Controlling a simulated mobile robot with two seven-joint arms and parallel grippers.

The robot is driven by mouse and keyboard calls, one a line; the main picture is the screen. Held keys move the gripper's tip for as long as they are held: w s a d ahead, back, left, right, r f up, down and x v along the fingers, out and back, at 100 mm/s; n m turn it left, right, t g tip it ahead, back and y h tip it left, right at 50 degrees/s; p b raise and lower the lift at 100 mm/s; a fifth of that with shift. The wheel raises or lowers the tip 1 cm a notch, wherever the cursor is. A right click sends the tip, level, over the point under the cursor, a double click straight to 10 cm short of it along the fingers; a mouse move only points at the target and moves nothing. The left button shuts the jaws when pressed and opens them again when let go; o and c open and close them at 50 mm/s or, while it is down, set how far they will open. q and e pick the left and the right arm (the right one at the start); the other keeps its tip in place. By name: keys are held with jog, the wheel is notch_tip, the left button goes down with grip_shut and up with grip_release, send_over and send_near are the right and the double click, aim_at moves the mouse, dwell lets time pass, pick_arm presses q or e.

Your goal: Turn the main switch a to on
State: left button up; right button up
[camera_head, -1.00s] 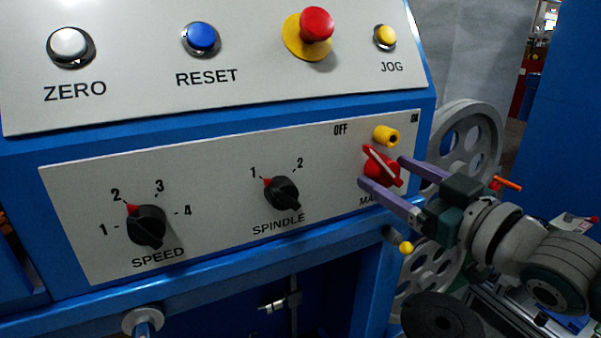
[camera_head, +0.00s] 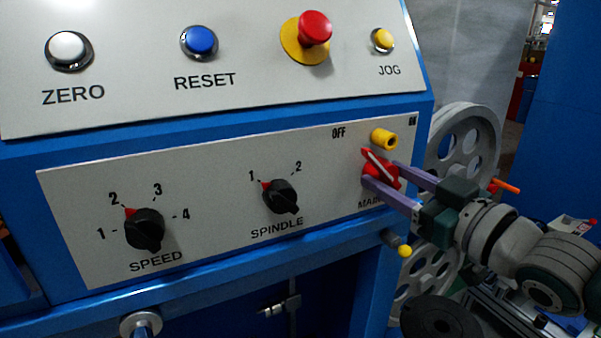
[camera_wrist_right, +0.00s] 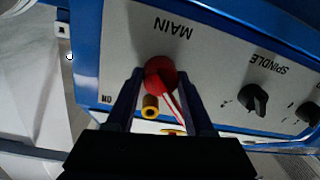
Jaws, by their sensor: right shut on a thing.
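The red main switch (camera_head: 380,170) is on the right of the lower panel, under the OFF and ON marks. Its white line slants up and left, toward OFF. My right gripper (camera_head: 381,172) reaches in from the right, its two purple fingers shut on the switch, one on each side. In the right wrist view the switch (camera_wrist_right: 160,76) sits between the fingertips, with its white-lined handle running back between the fingers. My left gripper is not in view.
A yellow cylinder (camera_head: 384,139) sticks out just above the switch. The spindle knob (camera_head: 281,196) and speed knob (camera_head: 145,230) are to the left. Several buttons, including a red mushroom button (camera_head: 314,28), are on the upper panel. A grey spoked wheel (camera_head: 483,122) stands behind my right arm.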

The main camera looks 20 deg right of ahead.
grip_shut()
jog(key=shift+m, duration=0.4)
jog(key=m, duration=0.2)
jog(key=shift+m+p, duration=0.3)
jog(key=shift+m, duration=0.1)
jog(key=m, duration=0.4)
jog(key=shift+m, duration=0.4)
jog(key=m, duration=0.4)
jog(key=shift+a+f+m+t+h, duration=0.1)
jog(key=shift+m+t+h, duration=0.2)
jog(key=shift+m, duration=0.1)
jog(key=m+b, duration=0.1)
jog(key=m, duration=0.4)
jog(key=shift+m+h, duration=0.3)
jog(key=shift+h, duration=0.1)
